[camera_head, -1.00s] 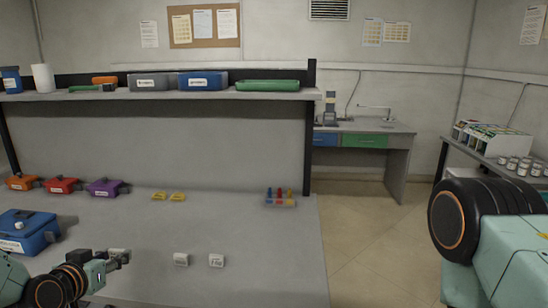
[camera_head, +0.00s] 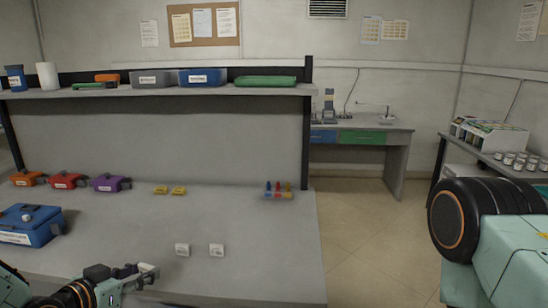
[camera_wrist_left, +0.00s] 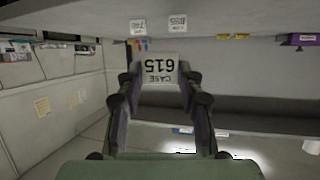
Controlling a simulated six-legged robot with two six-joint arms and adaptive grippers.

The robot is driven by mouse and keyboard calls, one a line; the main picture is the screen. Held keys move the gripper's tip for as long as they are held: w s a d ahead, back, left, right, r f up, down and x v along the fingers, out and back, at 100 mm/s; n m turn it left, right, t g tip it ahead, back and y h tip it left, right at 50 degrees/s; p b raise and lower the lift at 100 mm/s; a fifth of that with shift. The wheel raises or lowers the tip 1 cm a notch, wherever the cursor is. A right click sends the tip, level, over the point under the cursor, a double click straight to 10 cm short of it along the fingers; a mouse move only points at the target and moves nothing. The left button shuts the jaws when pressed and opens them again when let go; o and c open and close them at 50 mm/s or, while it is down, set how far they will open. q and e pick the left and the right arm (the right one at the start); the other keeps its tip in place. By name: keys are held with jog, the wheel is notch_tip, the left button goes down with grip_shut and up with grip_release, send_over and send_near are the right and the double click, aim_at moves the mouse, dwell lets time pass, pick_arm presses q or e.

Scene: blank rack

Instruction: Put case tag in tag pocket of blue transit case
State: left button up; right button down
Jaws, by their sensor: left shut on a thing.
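The blue transit case (camera_head: 36,226) stands on the bench at the left edge of the head view, partly cut off. A pale label strip (camera_head: 15,238) shows on its front; I cannot tell the tag pocket apart from it. My left gripper (camera_head: 146,272) is to the right of the case and nearer to me, apart from it. My right gripper is out of view.
Two other white tags (camera_head: 182,249) (camera_head: 216,250) lie on the bench. Orange, red and purple cases (camera_head: 108,183) stand behind the blue one. Yellow pieces (camera_head: 169,190) and a rack of coloured items (camera_head: 278,192) are further right. The bench middle is clear.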

pick_arm(q)
jog(key=s+d+f+m+g+h+b, duration=0.4)
jog(key=s+d+f+m+h+b, duration=0.2)
jog(key=s+d+f+b, duration=0.3)
jog(key=s+d+m, duration=0.1)
jog(key=s, duration=0.2)
jog(key=shift+s+d+g+b, duration=0.25)
jog(key=shift+g+b, duration=0.15)
jog(key=shift+a, duration=0.1)
